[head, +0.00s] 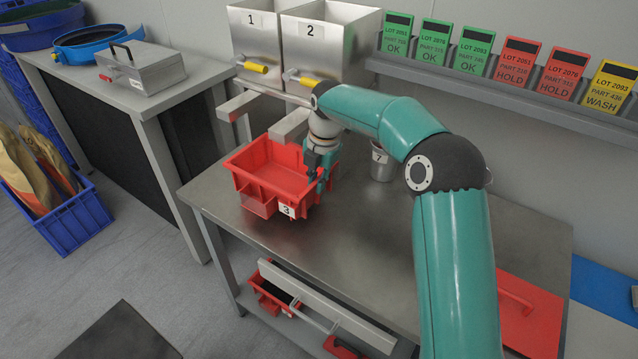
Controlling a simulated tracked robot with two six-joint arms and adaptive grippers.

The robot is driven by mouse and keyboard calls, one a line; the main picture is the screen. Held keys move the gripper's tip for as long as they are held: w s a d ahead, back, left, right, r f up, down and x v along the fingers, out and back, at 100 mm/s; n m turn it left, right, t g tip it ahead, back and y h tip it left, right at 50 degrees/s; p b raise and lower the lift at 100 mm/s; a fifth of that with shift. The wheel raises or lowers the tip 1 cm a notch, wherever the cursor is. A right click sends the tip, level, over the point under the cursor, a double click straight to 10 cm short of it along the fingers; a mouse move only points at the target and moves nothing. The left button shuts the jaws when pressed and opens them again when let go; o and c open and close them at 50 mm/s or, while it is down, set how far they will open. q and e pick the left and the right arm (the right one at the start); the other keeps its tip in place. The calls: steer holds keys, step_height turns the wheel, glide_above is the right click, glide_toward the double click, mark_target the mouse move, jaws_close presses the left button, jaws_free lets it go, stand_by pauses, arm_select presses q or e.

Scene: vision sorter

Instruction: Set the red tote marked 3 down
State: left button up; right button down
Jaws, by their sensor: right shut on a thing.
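The red tote (268,178) marked 3 is at the left part of the steel table (370,255), below the two metal hoppers. It is upright and looks empty. Its white label (287,210) with a 3 faces the front. My right gripper (318,172) is shut on the tote's right side wall; the fingertips are partly hidden by the wall and the gripper's own body. I cannot tell whether the tote's underside touches the table. My left gripper is not in view.
Metal hoppers marked 1 (252,45) and 2 (325,45) stand behind, with chutes over the table's back. A metal cup (382,165) marked 7 stands right of the tote. A red panel (528,310) lies at the right. The table's middle front is clear.

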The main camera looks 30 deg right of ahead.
steer(key=shift+w+d+r, duration=0.1)
steer(key=shift+w+d, duration=0.1)
steer(key=shift+d, duration=0.3)
steer(key=shift+w+d+f, duration=0.1)
steer(key=shift+d+f, duration=0.15)
steer(key=shift+f, duration=1.6)
steer(key=c, duration=1.7)
jaws_free()
steer(key=shift+f, duration=0.1)
steer(key=o, duration=0.5)
steer(key=shift+r+p, duration=0.2)
steer(key=shift+p, duration=0.1)
